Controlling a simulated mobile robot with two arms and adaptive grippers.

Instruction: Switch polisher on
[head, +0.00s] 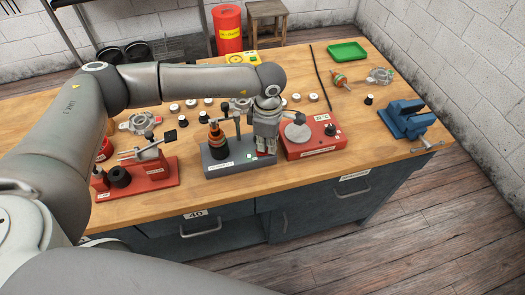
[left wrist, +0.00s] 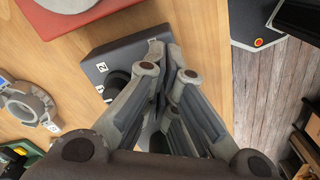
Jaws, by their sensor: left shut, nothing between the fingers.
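My left gripper (head: 266,147) is shut and empty, pointing down over the right end of a grey station (head: 225,164). Touch or gap there is unclear. The station carries an upright orange-and-black part (head: 216,138), a thin post and a small green button (head: 250,156). Just right is a red box (head: 313,146) with a round grey disc (head: 297,132) and a black knob. The labels are too small to tell which is the polisher. In the left wrist view, the shut fingers (left wrist: 167,55) cover part of the grey station (left wrist: 120,55); the red box (left wrist: 75,20) lies upper left.
A red fixture (head: 150,178) with black cups stands left on the wooden bench (head: 215,190). A blue vise (head: 408,118) is at the right edge, and a green tray (head: 347,51) at the back. Small round parts and an alternator housing lie behind the stations.

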